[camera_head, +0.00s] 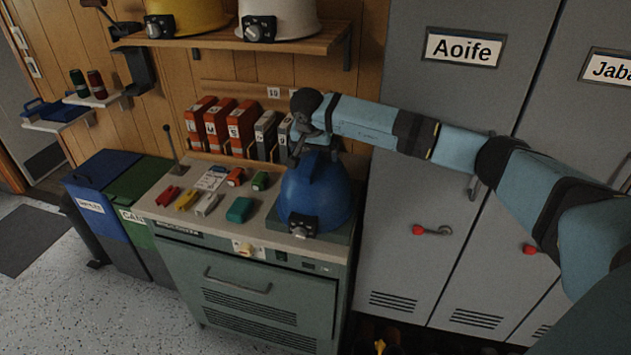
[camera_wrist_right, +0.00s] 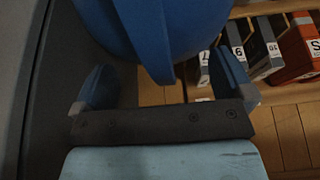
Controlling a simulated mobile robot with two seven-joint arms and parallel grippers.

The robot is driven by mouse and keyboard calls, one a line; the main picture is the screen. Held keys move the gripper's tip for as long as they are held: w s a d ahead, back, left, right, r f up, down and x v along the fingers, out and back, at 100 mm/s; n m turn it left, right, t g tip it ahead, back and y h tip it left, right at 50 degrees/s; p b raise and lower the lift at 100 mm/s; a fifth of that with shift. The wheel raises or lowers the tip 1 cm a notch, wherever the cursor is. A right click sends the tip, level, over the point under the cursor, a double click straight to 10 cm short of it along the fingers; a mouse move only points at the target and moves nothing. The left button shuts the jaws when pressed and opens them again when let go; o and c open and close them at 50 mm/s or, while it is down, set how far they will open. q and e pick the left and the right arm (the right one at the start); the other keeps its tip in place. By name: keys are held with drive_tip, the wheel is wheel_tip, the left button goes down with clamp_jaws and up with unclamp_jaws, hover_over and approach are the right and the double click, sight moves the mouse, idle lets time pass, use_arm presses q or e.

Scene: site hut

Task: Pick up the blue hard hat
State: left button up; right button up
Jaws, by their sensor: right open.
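The blue hard hat (camera_head: 314,196) sits upright on a dark base at the right end of the grey cabinet top (camera_head: 262,226), with a dark headlamp or knob unit on its front. My right gripper (camera_head: 317,150) is right above and behind the hat's crown, pointing down. In the right wrist view the hat (camera_wrist_right: 165,30) fills the top middle, and my gripper's two blue fingers (camera_wrist_right: 163,82) stand open with the hat's ridge between and beyond them. Whether the fingers touch the hat cannot be told. My left gripper is not in view.
Orange and grey binders (camera_head: 232,126) stand behind the hat. Small colored items, such as a teal block (camera_head: 239,210), lie left of it. A shelf (camera_head: 240,42) with a yellow and a white hard hat hangs above. Grey lockers (camera_head: 416,190) stand close on the right.

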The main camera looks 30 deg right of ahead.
drive_tip(key=shift+x, duration=0.75)
drive_tip(key=shift+s, duration=0.1)
clamp_jaws()
